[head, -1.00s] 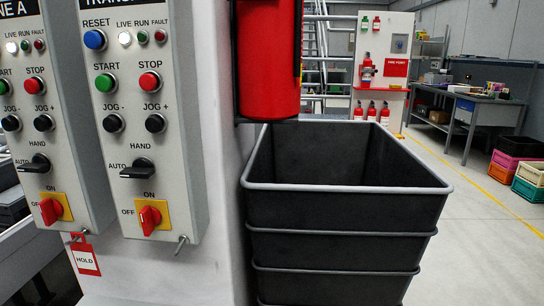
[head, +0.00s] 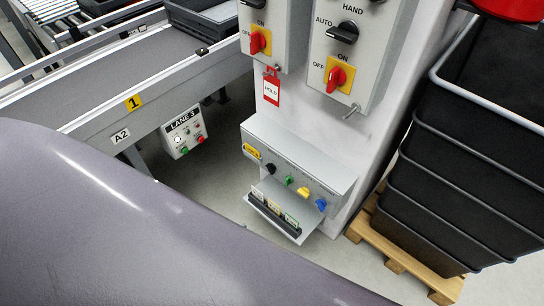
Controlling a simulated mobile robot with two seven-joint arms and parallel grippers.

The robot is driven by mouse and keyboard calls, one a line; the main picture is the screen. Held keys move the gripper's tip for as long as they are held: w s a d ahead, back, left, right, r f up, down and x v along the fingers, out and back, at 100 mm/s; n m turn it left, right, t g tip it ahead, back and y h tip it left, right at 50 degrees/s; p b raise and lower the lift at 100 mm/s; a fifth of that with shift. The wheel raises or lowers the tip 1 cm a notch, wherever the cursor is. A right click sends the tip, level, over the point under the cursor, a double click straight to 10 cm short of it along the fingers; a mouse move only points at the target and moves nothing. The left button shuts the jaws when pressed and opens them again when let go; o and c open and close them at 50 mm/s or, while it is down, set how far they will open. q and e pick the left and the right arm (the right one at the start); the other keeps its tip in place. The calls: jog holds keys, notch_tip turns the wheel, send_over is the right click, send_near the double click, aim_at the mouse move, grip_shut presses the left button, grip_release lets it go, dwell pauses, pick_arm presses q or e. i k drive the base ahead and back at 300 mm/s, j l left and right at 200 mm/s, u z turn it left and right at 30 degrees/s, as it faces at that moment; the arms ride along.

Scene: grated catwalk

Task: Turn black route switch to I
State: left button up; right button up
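A low grey control box (head: 325,172) with a sloped face is fixed near the foot of the white column. A row of small knobs runs along its face. The black knob (head: 271,169) is at the left end, followed by a green knob (head: 289,180), a yellow knob (head: 303,192) and a blue knob (head: 321,204). The black knob's pointer position and any marks around it are too small to read. Neither of my grippers is in view.
Two upper panels carry red-and-yellow rotary switches (head: 338,78); a red HOLD tag (head: 271,88) hangs below one. A small card rack (head: 274,213) sits below the knobs. Stacked black bins (head: 455,190) on a pallet (head: 395,255) stand right; a conveyor (head: 130,75) runs left.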

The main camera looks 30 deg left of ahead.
aim_at(271, 168)
jog(key=u, duration=0.7)
